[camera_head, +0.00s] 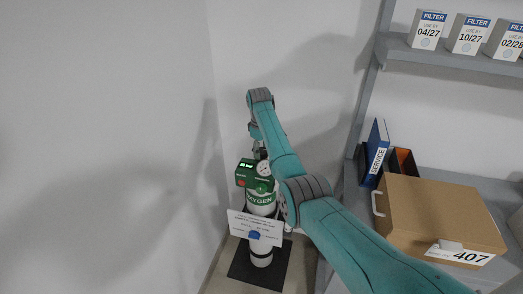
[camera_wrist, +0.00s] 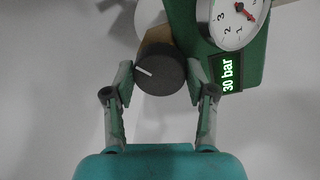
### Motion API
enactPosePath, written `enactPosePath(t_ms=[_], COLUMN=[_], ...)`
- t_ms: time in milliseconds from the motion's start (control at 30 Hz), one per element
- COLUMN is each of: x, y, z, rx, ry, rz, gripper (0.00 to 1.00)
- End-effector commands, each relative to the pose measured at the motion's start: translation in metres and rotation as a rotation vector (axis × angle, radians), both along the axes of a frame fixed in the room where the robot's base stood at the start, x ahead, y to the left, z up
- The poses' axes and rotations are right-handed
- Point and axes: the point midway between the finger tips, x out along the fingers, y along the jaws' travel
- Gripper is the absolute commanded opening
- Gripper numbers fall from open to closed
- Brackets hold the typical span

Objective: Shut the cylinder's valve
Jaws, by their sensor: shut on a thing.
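The white oxygen cylinder (camera_head: 262,208) stands upright in the corner with a green valve block (camera_head: 247,178) on top. The block carries a round gauge (camera_head: 264,168) and a small lit display. In the wrist view the valve's dark round knob (camera_wrist: 162,76) has a white mark pointing left and slightly up. My gripper (camera_wrist: 160,82) is shut on this knob, one finger on each side. The gauge (camera_wrist: 236,16) there has a red needle, and the display (camera_wrist: 227,76) reads 30 bar. In the head view my gripper (camera_head: 260,152) is just above the block; the knob is hidden there.
A white card (camera_head: 243,224) hangs on the cylinder, which stands on a dark mat (camera_head: 247,268). At right, a shelf holds a cardboard box (camera_head: 430,207) marked 407 and a blue service binder (camera_head: 376,150). Filter boxes (camera_head: 428,30) stand on the upper shelf (camera_head: 450,60). Walls are close behind and left.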

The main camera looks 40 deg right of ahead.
Motion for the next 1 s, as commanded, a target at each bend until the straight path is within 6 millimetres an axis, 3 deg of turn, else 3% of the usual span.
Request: enactPosePath(t_ms=[600, 1000], x=[-0.0008, -0.0008], y=[-0.0015, -0.0023], z=[-0.001, -0.0013], rx=[0.001, 0.001], ry=[0.002, 0.002], rz=[0.568, 0.837], gripper=[0.21, 0.21])
